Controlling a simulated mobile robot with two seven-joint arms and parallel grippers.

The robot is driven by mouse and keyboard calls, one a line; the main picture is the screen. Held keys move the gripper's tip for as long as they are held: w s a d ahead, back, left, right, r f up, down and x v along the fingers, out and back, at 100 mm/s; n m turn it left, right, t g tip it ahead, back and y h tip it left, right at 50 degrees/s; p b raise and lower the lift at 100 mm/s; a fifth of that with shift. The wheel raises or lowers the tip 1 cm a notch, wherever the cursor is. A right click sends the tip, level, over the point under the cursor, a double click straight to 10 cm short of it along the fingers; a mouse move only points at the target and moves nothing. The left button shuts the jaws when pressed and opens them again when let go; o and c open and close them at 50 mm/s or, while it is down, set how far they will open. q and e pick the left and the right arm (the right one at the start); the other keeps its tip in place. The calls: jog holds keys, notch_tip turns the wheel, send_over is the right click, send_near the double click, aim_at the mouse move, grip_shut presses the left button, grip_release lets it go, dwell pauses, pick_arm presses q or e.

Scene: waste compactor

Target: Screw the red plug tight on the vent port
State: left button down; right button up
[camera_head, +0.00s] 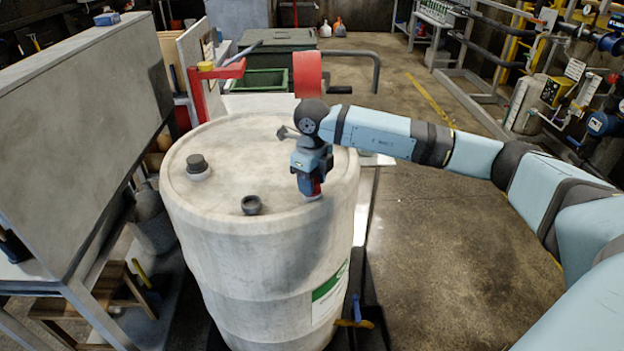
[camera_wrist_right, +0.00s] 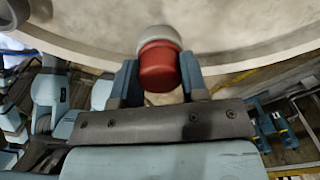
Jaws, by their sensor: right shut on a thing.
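A large off-white drum (camera_head: 265,275) stands upright in front of me. My right gripper (camera_head: 313,190) points down at the right side of the drum's top. It is shut on the red plug (camera_head: 317,187). In the right wrist view the red plug (camera_wrist_right: 159,68) sits between the two fingers of the gripper (camera_wrist_right: 160,82). A pale round collar, which looks like the vent port (camera_wrist_right: 160,36), shows directly beyond the plug. I cannot tell how far the plug is seated on it. My left gripper is not in view.
A dark cap on a pale neck (camera_head: 197,164) and a small open dark fitting (camera_head: 251,204) stand on the drum top. A grey panel (camera_head: 80,140) rises at the left. A red bracket (camera_head: 220,72) and red cylinder (camera_head: 307,74) are behind. Floor at the right is open.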

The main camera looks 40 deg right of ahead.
jog(key=m, duration=0.3)
jog(key=shift+p, duration=0.4)
jog(key=shift+f+m, duration=0.1)
jog(key=shift+m, duration=1)
jog(key=m+p, duration=0.1)
jog(key=m, duration=0.1)
jog(key=shift+m, duration=1.5)
